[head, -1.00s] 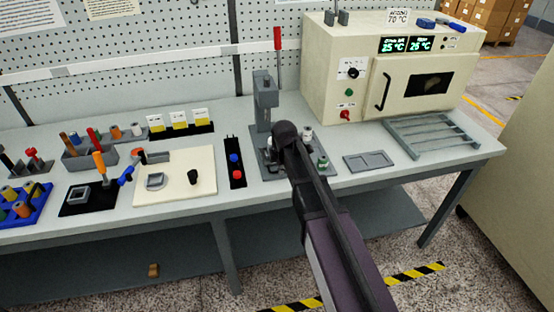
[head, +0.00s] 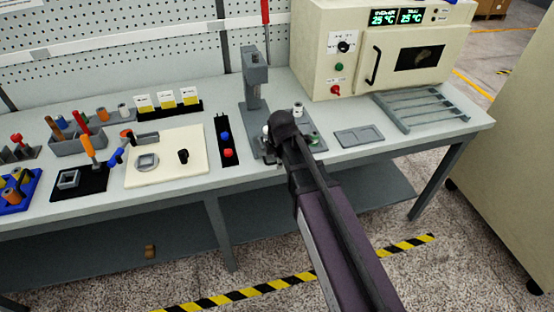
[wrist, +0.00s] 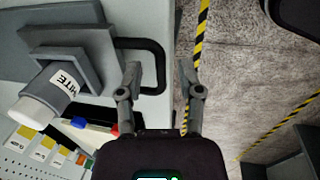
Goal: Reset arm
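My arm (head: 335,215) reaches from the lower right up to the bench. A black curved handle (wrist: 157,62) lies close by the left finger. Beyond it is a grey block with a white labelled cylinder (wrist: 45,95). The floor shows to the right of the fingers.
The grey press (head: 253,75) stands behind my arm's end. A button strip (head: 226,140), cream board (head: 166,165) and grey tray (head: 359,136) lie nearby. The oven (head: 385,50) and a slatted rack (head: 425,108) are at the right. Floor before the bench (head: 230,175) is open.

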